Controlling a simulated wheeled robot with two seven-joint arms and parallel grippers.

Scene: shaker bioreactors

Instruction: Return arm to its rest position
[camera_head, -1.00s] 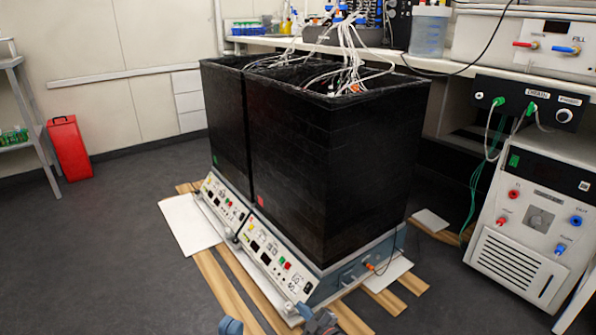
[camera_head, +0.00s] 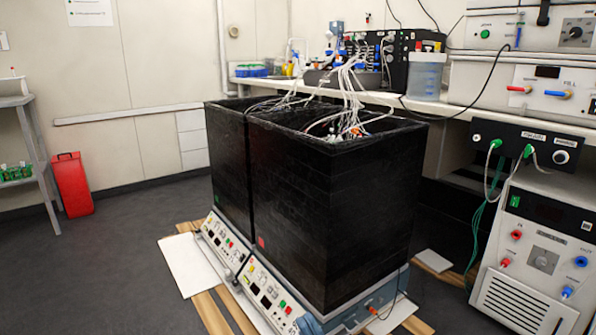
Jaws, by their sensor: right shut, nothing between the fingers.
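Neither of my grippers shows clearly in the head view. The two tall black shaker bioreactor housings (camera_head: 335,215) stand side by side in the middle, open at the top. White tubes and cables (camera_head: 350,95) run out of their tops. Their control panels (camera_head: 250,278) face the lower left, with the lowest corner cut by the bottom edge of the picture.
A bench (camera_head: 300,88) with lab equipment runs along the back wall. A white power unit (camera_head: 530,265) stands at the right. A red canister (camera_head: 72,185) and a shelf (camera_head: 35,150) are at the left. The grey floor (camera_head: 95,270) at the left is clear.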

